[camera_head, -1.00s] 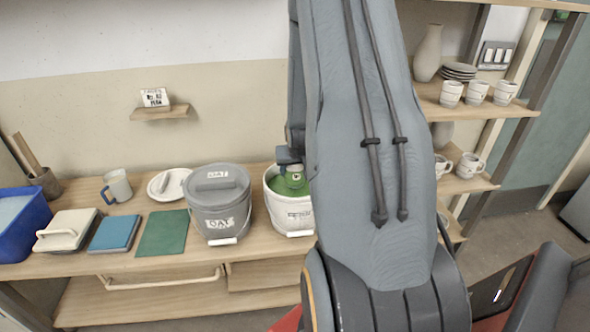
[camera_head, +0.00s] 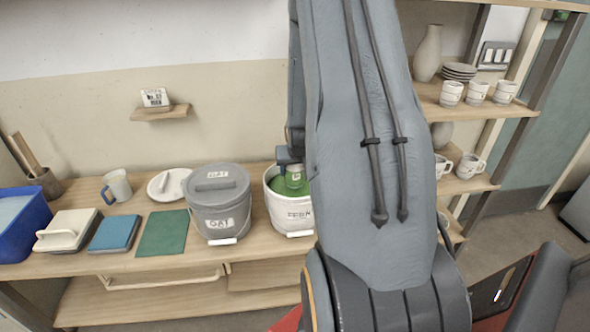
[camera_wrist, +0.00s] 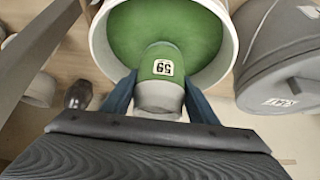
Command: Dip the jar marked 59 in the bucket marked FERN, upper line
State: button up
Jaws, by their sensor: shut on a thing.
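The jar marked 59 (camera_wrist: 161,75) is grey at the end near my fingers and green over the rest, with a white 59 label on the green part. My gripper (camera_wrist: 159,98) is shut on its grey end. The jar also shows in the head view (camera_head: 295,180), over or in the green glaze; I cannot tell if its bottom touches the glaze. The white bucket (camera_head: 292,216) is open and holds green glaze (camera_wrist: 125,35). Its front label is too small to read surely. My arm hides the bucket's right side in the head view.
A grey lidded bucket marked OAT (camera_head: 219,205) stands just left of the white bucket. Further left are a white lid (camera_head: 168,184), a mug (camera_head: 117,186), a green mat (camera_head: 162,233) and a blue tub (camera_head: 22,222). Shelves with cups (camera_head: 478,93) stand at the right.

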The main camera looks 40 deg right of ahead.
notch_tip(320, 180, up, 8)
jog(key=p, duration=0.5)
jog(key=shift+f, duration=0.15)
dwell(0.5)
